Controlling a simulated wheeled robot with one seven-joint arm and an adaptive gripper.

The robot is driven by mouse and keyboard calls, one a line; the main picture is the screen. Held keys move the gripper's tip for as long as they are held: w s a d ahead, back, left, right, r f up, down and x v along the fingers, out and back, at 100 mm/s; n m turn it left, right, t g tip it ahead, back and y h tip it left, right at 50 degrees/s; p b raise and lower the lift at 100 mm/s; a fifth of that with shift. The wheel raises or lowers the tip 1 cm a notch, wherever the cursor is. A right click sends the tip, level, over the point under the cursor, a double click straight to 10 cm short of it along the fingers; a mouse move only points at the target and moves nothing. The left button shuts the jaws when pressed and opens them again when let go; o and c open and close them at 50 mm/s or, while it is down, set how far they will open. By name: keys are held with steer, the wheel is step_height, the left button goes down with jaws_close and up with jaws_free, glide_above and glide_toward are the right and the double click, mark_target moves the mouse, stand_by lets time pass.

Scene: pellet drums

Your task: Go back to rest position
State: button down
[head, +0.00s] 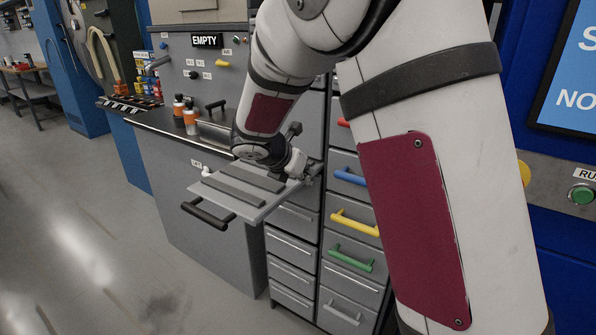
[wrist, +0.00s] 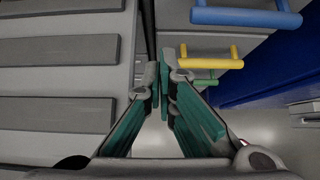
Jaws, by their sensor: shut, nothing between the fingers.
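My gripper (head: 308,170) is at the end of my bent arm, at the cabinet front beside the right edge of a grey slatted shelf (head: 226,203). In the wrist view my gripper (wrist: 164,88) shows its green-padded fingers with the tips together and nothing between them. The slatted shelf (wrist: 60,82) fills the left of the wrist view. Part of the gripper is hidden by my wrist in the head view.
Drawers with blue (head: 350,177), yellow (head: 354,223) and green (head: 350,258) handles stand right of the shelf. Orange-labelled bottles (head: 191,121) stand on the counter. Open floor (head: 90,240) lies at left.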

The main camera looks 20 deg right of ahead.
steer(key=s+r+m+g+y+p, duration=0.1)
steer(key=s+r+m+y, duration=0.1)
steer(key=s+r+m, duration=0.65)
steer(key=s+r+m+g+y+p, duration=0.15)
steer(key=s+m, duration=0.45)
steer(key=s, duration=0.7)
steer(key=s+a+r+m+y+p, duration=0.1)
steer(key=s+a+m+y, duration=0.1)
steer(key=s+m, duration=0.3)
steer(key=s+a+r+m+t+y+p, duration=0.1)
steer(key=s+a+m, duration=0.3)
steer(key=s, duration=0.8)
steer(key=shift+a+r+m+y, duration=0.25)
steer(key=shift+m+y, duration=0.3)
steer(key=shift+m, duration=0.3)
